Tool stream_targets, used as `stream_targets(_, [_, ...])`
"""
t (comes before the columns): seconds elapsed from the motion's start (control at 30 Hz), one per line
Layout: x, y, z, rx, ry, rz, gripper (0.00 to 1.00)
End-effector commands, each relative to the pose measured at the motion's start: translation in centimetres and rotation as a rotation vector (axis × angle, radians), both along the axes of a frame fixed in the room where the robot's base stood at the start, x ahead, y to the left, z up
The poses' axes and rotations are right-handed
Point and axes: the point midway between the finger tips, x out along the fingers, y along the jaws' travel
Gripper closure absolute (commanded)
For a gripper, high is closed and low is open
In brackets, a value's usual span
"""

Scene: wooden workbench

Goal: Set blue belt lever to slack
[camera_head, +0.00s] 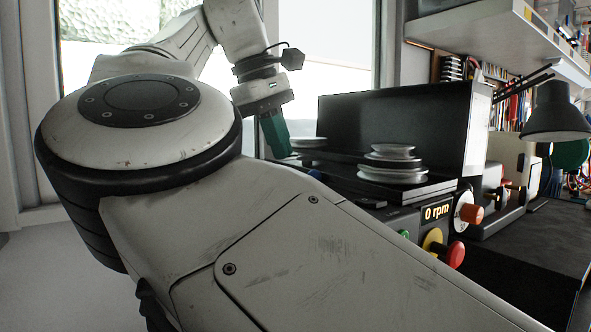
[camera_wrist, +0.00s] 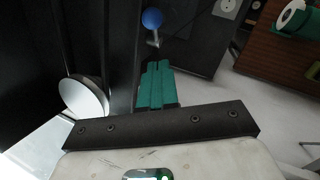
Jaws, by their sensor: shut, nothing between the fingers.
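The blue belt lever shows in the wrist view as a round blue knob (camera_wrist: 152,18) on a short metal stem, beside a dark panel edge. In the head view only a small blue spot (camera_head: 314,174) shows at the left end of the machine, mostly hidden behind my arm. My gripper (camera_wrist: 157,68) has teal fingers, shut and empty, pointing toward the knob with a visible gap in the wrist view. In the head view my gripper (camera_head: 282,150) hangs at the left end of the machine, close to a pulley. The lever's set position cannot be read.
The black machine (camera_head: 400,130) carries stepped silver pulleys (camera_head: 392,165), a "0 rpm" display (camera_head: 437,212), a red stop button (camera_head: 455,254) and an orange knob (camera_head: 471,213). A silver disc (camera_wrist: 84,97) lies left of my fingers. A desk lamp (camera_head: 556,112) stands right.

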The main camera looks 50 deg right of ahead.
Motion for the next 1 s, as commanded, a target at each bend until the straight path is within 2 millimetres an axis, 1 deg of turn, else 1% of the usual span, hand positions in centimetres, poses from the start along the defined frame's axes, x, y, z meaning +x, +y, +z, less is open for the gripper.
stream_targets(0.2, [-2.0,-0.5,-1.3,0.001,-0.003,0.0,1.0])
stream_targets(0.43, [-3.1,-0.9,-1.9,0.0,-0.001,-0.001,1.0])
stream_targets(0.83, [-3.2,-1.0,-2.0,-0.001,-0.001,0.0,1.0])
stream_targets(1.0, [-2.5,-1.0,-1.9,-0.008,-0.019,0.0,1.0])
